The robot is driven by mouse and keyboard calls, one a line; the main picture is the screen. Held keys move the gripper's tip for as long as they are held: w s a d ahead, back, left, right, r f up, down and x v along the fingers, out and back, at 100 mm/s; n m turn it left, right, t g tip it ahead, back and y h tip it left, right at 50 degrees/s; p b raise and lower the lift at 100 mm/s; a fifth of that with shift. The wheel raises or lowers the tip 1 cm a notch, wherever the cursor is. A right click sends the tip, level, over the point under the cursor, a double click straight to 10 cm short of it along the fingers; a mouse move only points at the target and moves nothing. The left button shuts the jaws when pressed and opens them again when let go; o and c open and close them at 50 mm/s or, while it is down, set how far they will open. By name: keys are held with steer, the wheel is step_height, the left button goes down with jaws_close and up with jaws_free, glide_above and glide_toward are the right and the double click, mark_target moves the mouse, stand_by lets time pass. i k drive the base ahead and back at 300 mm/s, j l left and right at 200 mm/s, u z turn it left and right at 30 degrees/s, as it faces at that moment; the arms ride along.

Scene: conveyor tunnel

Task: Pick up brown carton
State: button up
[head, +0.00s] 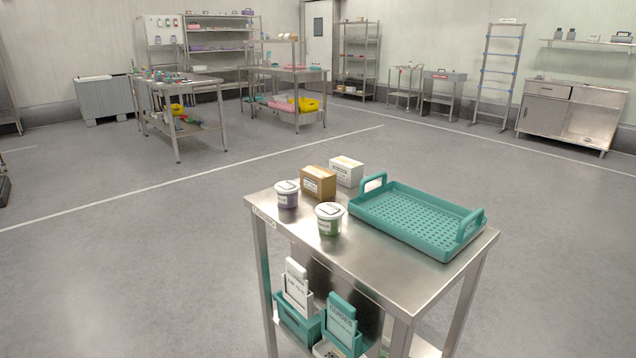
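The brown carton (318,182) is a small box with a white label. It stands upright on the steel table (385,272), near the table's back left edge. A white carton (347,171) stands just behind it to the right. A tub with purple contents (287,195) is in front of it to the left. A tub with green contents (329,220) is in front of it to the right. My gripper is not in view.
A teal perforated tray (416,219) with two handles fills the right part of the tabletop. Teal and white holders (297,290) sit on the lower shelf. Open floor (130,270) surrounds the table. Other workbenches (180,90) and shelves stand far behind.

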mark_target(319, 182)
steer(key=i+l+u, duration=0.25)
steer(key=i+l, duration=0.25)
steer(key=l, duration=0.25)
steer(key=i+l+u, duration=0.15)
steer(key=l, duration=0.25)
steer(key=i+l+u, duration=0.15)
steer(key=l, duration=0.3)
steer(key=i+j, duration=0.05)
steer(key=i, duration=0.05)
